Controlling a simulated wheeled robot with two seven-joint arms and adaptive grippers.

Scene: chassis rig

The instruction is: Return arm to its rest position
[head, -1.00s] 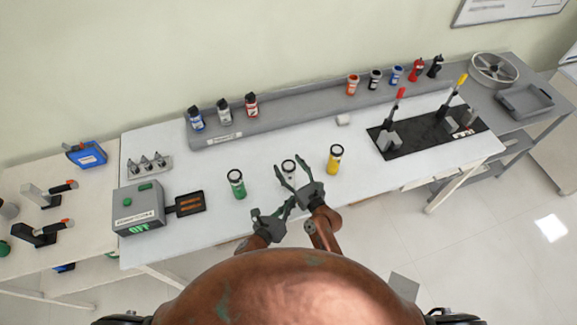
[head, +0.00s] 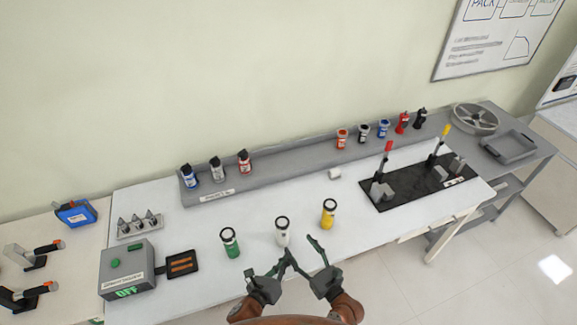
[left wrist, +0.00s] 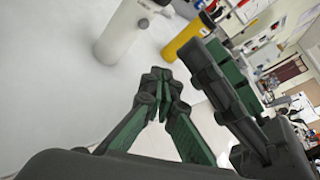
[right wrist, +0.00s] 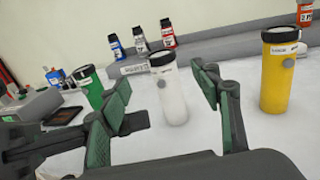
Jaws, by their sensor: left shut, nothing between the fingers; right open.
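My right gripper (head: 301,248) is open and empty, in front of the white cylinder (head: 282,231). In the right wrist view that cylinder (right wrist: 168,88) stands upright beyond and between the spread fingers (right wrist: 166,102). My left gripper (head: 277,270) is shut and empty, close beside the right one at the bench's front edge. Its closed fingertips (left wrist: 160,88) show in the left wrist view, with a right gripper finger (left wrist: 232,95) close by. The bent arms come in from the bottom of the head view; the upper links are out of view.
A green cylinder (head: 230,243) and a yellow one (head: 328,214) flank the white one. A grey control box (head: 127,270) reading OFF stands left. A black lever panel (head: 410,186) lies right. Bottles line the rear shelf (head: 290,166). The white bench top (head: 205,216) has free room between.

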